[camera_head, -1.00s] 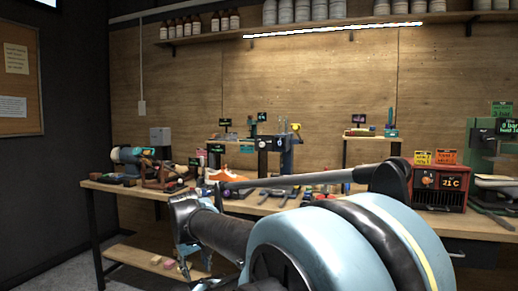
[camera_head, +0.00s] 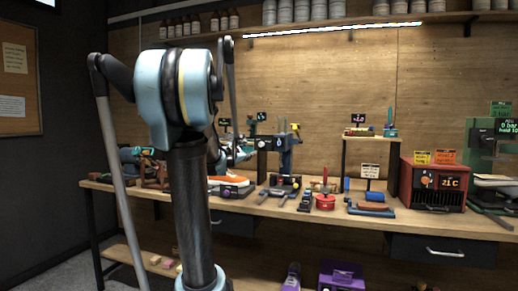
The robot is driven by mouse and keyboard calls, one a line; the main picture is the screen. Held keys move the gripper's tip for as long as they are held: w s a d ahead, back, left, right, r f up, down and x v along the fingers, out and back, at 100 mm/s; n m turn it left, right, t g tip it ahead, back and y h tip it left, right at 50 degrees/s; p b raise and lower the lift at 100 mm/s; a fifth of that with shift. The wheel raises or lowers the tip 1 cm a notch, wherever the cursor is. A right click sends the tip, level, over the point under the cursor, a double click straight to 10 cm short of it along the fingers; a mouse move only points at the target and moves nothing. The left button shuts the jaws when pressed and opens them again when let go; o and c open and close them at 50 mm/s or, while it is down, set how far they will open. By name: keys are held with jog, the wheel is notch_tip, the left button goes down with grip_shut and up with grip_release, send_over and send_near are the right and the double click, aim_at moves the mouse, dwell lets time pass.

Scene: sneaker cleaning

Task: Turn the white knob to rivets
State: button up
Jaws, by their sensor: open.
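My gripper (camera_head: 236,156) shows small and partly hidden behind my arm, in front of the back of the workbench, left of the blue-and-black press (camera_head: 285,145). It reads as open, and I see nothing held in it. I cannot make out a white knob or a "rivets" marking at this size. The red box (camera_head: 432,185) at the bench's right has a small dial and an orange display. An orange-and-white sneaker (camera_head: 232,181) lies on the bench just below my gripper.
The wooden workbench (camera_head: 335,211) runs across the view. It carries a red round tool (camera_head: 325,201), a blue roller-like tool (camera_head: 372,208) and a green machine (camera_head: 490,150) at right. A small raised shelf (camera_head: 368,140) stands behind. Purple objects (camera_head: 341,278) sit low in front.

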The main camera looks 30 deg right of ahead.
aim_at(261, 145)
jog(key=shift+n, duration=0.3)
jog(key=x, duration=1.8)
jog(key=shift+w+r, duration=0.25)
jog(key=shift+r, duration=0.15)
jog(key=c, duration=1.1)
